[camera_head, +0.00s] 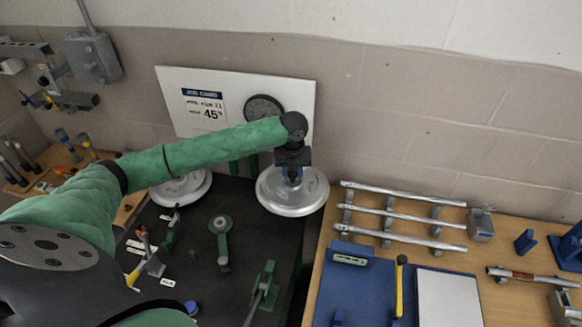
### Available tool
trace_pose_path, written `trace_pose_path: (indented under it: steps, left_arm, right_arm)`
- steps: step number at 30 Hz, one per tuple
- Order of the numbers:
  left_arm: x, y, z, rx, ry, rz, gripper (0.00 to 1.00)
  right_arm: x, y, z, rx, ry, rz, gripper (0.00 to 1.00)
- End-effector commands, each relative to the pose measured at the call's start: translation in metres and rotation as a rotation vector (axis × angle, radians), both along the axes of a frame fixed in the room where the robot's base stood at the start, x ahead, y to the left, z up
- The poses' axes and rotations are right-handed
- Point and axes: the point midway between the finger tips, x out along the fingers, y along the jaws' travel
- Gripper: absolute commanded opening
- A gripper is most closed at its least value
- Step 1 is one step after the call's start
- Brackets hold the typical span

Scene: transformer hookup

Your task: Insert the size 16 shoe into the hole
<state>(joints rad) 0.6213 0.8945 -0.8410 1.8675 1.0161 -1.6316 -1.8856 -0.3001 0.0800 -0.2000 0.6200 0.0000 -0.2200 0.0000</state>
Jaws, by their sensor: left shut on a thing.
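My left gripper (292,176) points down over the middle of a round silver disc (292,203) at the back edge of the dark bench. Its fingers are shut on the disc's centre part, which they mostly hide. A second silver disc (182,190) lies to the left, partly covered by my green arm. No size mark is readable on either disc, so I cannot tell which is the size 16 shoe. A green fixture (221,232) stands on the dark bench; I cannot make out the hole. My right gripper is not in view.
A white board (236,94) with a job card reading 45° and a dark round dial (263,108) stands behind. The wooden bench (400,257) at right holds several metal bars (403,210), a blue mat and a yellow-handled tool (399,285). Small tools lie on the dark bench's left.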

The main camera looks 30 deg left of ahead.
Motion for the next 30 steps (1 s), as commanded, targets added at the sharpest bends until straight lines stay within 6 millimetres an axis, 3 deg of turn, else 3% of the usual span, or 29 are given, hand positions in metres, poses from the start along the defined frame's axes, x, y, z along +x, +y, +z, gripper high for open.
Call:
trace_pose_path:
  steps: [14, 30]
  left_arm:
    - [0.001, 0.0, -0.003, 0.0, -0.001, 0.001, 0.0]
    - [0.001, 0.0, -0.039, 0.0, 0.0, 0.0, 0.0]
  right_arm:
    - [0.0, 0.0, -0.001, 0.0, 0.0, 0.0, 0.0]
    - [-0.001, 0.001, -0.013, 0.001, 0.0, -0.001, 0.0]
